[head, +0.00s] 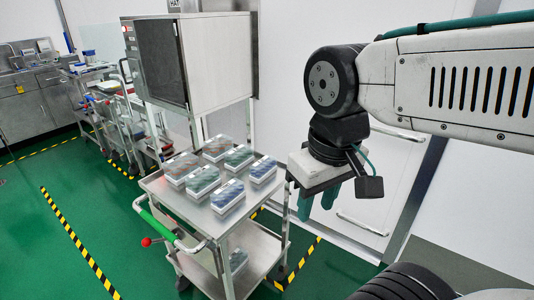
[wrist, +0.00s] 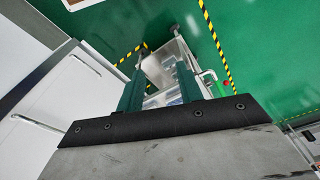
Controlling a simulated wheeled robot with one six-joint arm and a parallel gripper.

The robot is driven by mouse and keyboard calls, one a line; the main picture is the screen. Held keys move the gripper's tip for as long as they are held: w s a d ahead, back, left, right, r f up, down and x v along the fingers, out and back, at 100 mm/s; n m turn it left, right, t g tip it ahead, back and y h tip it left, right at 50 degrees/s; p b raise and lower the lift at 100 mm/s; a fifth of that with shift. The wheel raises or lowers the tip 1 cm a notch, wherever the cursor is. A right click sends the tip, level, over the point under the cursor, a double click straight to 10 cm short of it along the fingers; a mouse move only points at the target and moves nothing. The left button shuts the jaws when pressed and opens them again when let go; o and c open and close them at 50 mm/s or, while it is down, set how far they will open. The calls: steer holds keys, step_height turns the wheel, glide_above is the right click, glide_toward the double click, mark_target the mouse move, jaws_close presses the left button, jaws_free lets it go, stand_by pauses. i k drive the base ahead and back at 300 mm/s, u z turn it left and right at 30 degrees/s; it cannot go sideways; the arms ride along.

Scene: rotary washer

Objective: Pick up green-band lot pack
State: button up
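Several clear lot packs stand in two rows on the top shelf of a steel cart (head: 185,213) in the head view. A green-band lot pack (head: 203,181) is in the middle of the near row. Another green-band lot pack (head: 239,157) is in the middle of the far row. Packs with orange-red bands (head: 181,167) and blue bands (head: 228,196) stand beside them. My gripper (head: 318,207) is to the right of the cart and above it, fingers pointing down. In the wrist view my gripper (wrist: 160,68) has its green fingers apart, with nothing held between them.
A steel cabinet (head: 190,60) stands behind the cart. The cart has a green handle (head: 158,222) with a red knob. A pack (head: 238,260) lies on the lower shelf. A white wall is at the right. Green floor with striped tape is clear at left.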

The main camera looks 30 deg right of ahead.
mark_target(236, 159)
steer(key=i, duration=0.95)
